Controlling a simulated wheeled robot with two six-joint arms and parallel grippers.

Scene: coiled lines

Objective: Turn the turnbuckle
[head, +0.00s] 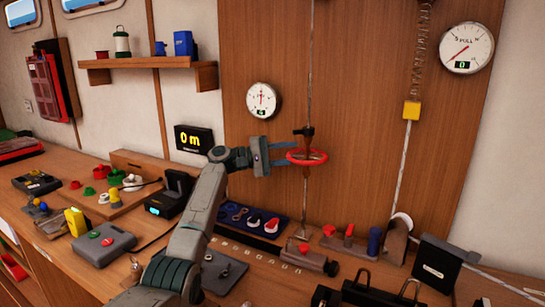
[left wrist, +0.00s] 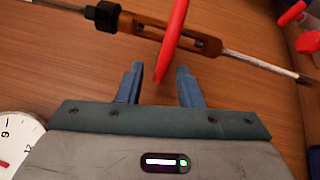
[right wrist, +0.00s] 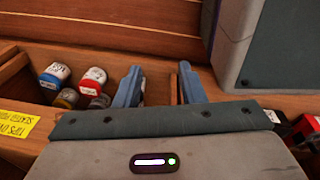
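My left gripper (head: 284,156) is at the left side of the red wheel. The bronze body (left wrist: 205,43) and black collar (left wrist: 103,16) show beyond. My right gripper (right wrist: 158,90) is open and empty, above a wooden tray of small jars (right wrist: 92,82).
A round dial (head: 263,100) and a "0 m" display (head: 194,139) are left of the turnbuckle. Right of it hang a yellow block (head: 411,111) and a "PULL" gauge (head: 466,48). A grey box with a red knob (head: 300,255) and several coloured pegs sit below.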

